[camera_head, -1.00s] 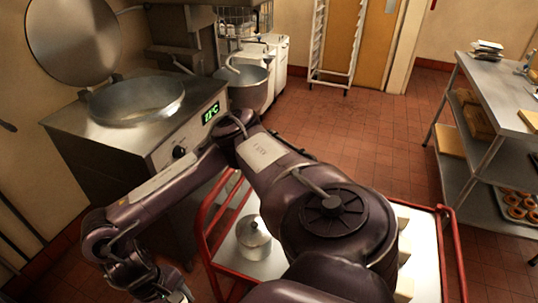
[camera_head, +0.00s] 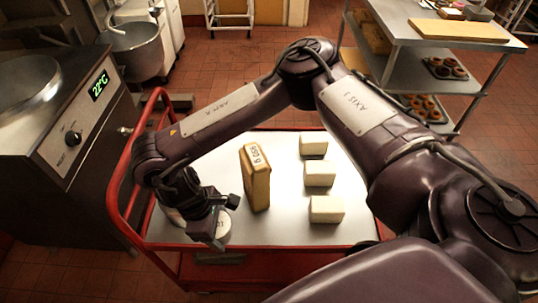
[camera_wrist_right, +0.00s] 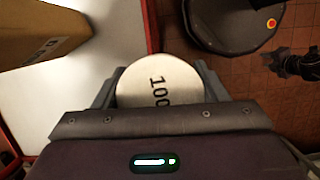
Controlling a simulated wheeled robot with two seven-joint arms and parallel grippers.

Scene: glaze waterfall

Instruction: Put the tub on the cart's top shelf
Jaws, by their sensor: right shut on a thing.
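My right gripper (camera_head: 216,238) is shut on the tub, over the near left part of the cart in the head view. The tub's round cream lid (camera_wrist_right: 159,82), marked "100", sits between the fingers in the right wrist view. In the head view only a pale bit of the tub (camera_head: 224,228) shows, with the rest hidden by the gripper. The cart's top shelf (camera_head: 285,228) is a pale sheet inside a red frame. In the wrist view the shelf (camera_wrist_right: 100,80) lies left of the tub. I cannot tell whether the tub touches the shelf.
A tan upright package (camera_head: 256,178) stands mid-shelf, with white blocks (camera_head: 320,173) to its right. The cart's red rail (camera_head: 125,200) rises at left. Bare shelf shows between package and near edge.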

